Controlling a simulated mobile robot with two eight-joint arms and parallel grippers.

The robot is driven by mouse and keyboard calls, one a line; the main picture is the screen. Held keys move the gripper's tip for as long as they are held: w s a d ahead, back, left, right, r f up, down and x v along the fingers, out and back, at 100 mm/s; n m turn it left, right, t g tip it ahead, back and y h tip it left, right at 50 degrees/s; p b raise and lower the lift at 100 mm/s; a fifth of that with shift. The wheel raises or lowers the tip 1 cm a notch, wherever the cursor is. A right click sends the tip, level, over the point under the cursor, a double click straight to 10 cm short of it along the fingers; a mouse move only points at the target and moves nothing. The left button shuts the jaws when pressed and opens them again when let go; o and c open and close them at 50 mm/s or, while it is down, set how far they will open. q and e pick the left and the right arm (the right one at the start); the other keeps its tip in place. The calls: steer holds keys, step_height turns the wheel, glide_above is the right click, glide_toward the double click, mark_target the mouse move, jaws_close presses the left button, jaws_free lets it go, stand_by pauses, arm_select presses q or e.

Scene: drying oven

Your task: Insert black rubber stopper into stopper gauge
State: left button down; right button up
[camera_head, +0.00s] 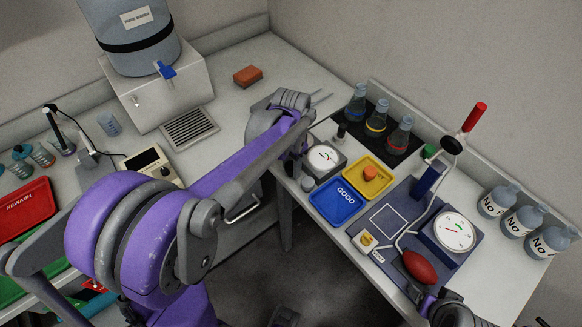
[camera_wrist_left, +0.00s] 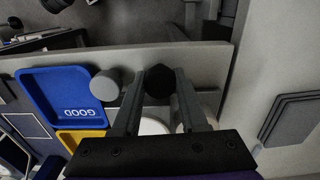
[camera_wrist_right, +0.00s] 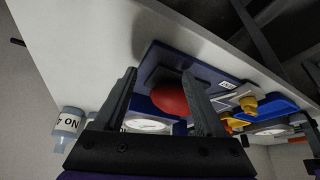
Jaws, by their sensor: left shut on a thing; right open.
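My left gripper (camera_wrist_left: 160,92) is shut on the black rubber stopper (camera_wrist_left: 159,84), seen between its fingertips in the left wrist view. In the head view my left gripper (camera_head: 295,166) hangs at the front table edge, and the stopper cannot be made out there. Just right of it is a dial gauge with a white face (camera_head: 323,157), apparently the stopper gauge; its face shows partly behind the fingers in the left wrist view (camera_wrist_left: 153,126). A grey cylinder (camera_wrist_left: 105,85) stands beside the fingers. My right gripper (camera_wrist_right: 160,100) is open, with a red bulb (camera_wrist_right: 170,101) seen between its fingers.
A blue GOOD tray (camera_head: 338,201) and a yellow tray (camera_head: 383,181) with an orange stopper (camera_head: 370,173) lie right of the gauge. Flasks (camera_head: 376,120) stand on a black mat behind. A dark blue board (camera_head: 396,207) carries another dial (camera_head: 454,232). A gap separates the two benches.

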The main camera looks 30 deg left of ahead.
mark_target(291, 166)
arm_select(q)
step_height(291, 166, up, 9)
steer(key=shift+p, duration=0.35)
arm_select(e)
steer(key=shift+w+r, duration=0.1)
steer(key=shift+r, duration=0.35)
arm_select(q)
steer(key=shift+r, duration=0.65)
arm_select(e)
steer(key=shift+r, duration=0.25)
steer(key=shift+w+r+p, duration=0.25)
steer(key=shift+r+p, duration=0.3)
steer(key=shift+r, duration=0.05)
steer(key=shift+w+r+p, duration=0.2)
steer(key=shift+r+p, duration=0.3)
steer(key=shift+r, duration=0.05)
arm_select(q)
step_height(291, 166, up, 3)
steer(key=shift+f, duration=0.1)
